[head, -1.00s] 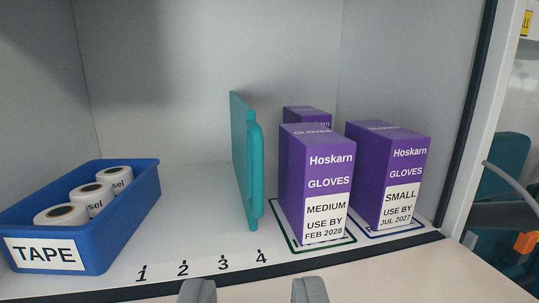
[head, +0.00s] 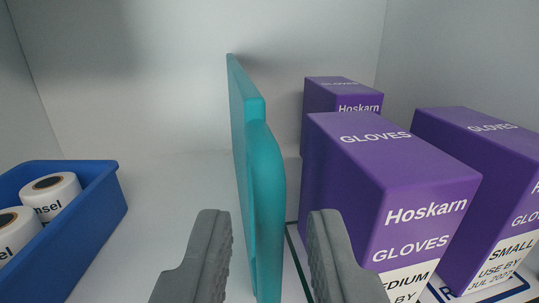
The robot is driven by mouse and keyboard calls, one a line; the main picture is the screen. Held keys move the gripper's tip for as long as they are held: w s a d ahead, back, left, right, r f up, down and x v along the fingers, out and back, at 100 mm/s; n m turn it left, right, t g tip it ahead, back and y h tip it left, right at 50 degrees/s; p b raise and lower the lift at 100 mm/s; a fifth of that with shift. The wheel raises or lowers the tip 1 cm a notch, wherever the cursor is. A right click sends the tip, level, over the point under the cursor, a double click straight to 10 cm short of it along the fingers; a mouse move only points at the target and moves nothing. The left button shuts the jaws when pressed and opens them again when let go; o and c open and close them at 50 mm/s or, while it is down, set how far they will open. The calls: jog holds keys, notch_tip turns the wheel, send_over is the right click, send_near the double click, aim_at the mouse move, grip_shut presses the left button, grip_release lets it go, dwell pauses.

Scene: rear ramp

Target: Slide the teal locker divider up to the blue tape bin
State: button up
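The teal divider (head: 266,200) stands upright on the white locker floor, near the middle of the head view. The blue tape bin (head: 98,205) is to its left with a clear gap between them, and white tape rolls (head: 50,194) lie in it. My gripper (head: 270,225) is open, with one grey finger on each side of the divider's near edge. I cannot tell whether either finger touches the divider. The divider's lower front end runs out of the picture.
Purple glove boxes stand right of the divider: a medium one (head: 385,190) close to my right finger, a small one (head: 490,185) further right, and another (head: 340,97) behind. Bare floor (head: 180,200) lies between the bin and the divider.

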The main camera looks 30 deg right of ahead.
aim_at(263, 229)
jog(key=shift+x, duration=1.55)
jog(key=shift+c, duration=0.3)
jog(key=shift+a, duration=0.1)
grip_shut()
